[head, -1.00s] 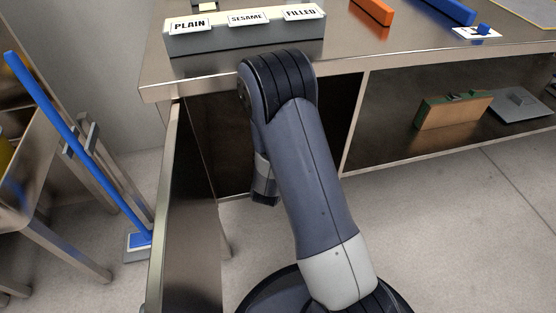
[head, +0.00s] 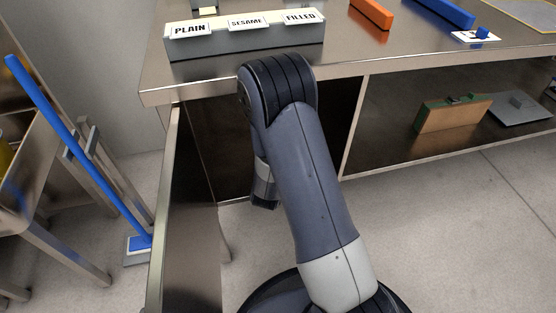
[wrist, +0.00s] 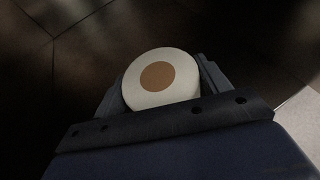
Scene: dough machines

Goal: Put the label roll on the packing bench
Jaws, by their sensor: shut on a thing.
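The label roll (wrist: 180,97), a white roll with a brown round core, shows in the wrist view. It sits between the two fingers of my gripper (wrist: 160,85), which is shut on it. The surroundings there are dark. In the head view my arm reaches toward the open compartment under the steel bench, and the gripper and roll are hidden behind the arm. The steel bench (head: 400,62) has its top across the upper part of the head view. I cannot tell from the frames whether it is the packing bench.
An open cabinet door (head: 190,210) stands left of my arm. On the bench are a grey holder with PLAIN, SESAME and FILLED cards (head: 245,40), an orange bar (head: 371,13) and a blue bar (head: 443,12). A green-brown box (head: 452,114) lies on the lower shelf. A blue-handled broom (head: 75,145) leans at left.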

